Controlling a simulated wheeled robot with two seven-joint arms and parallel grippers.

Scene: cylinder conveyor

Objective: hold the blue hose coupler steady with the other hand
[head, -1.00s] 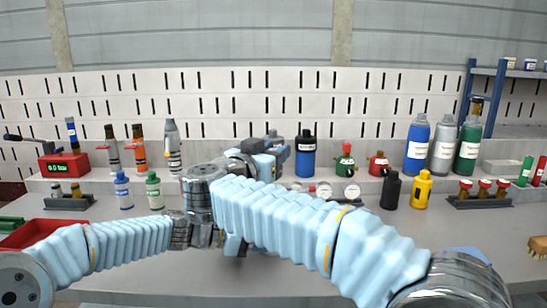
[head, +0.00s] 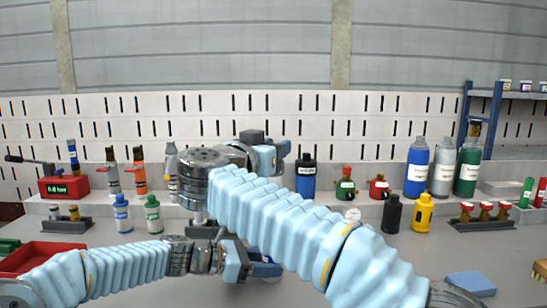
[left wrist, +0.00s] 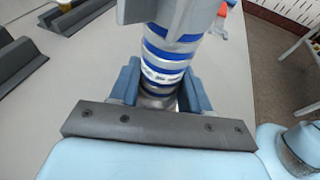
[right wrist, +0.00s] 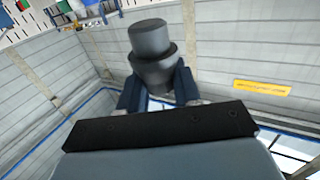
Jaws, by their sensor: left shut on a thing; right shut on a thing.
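The blue hose coupler (left wrist: 168,52) is a cylinder with blue and silver bands and a white label. In the left wrist view it stands between the fingers of my left gripper (left wrist: 160,82), which is shut on it. A grey piece covers its far end; I cannot tell what that is. My right gripper (right wrist: 153,88) is shut on a dark grey stepped cylinder (right wrist: 150,42). In the head view my right gripper (head: 272,150) is raised higher than the left.
A red tray (head: 45,258) lies at the left. A green bottle (head: 153,214) and a blue one (head: 122,214) stand close behind my left arm. A black bottle (head: 391,214), a yellow bottle (head: 422,212) and a blue sponge (head: 470,284) are right of my arms, with bare table between.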

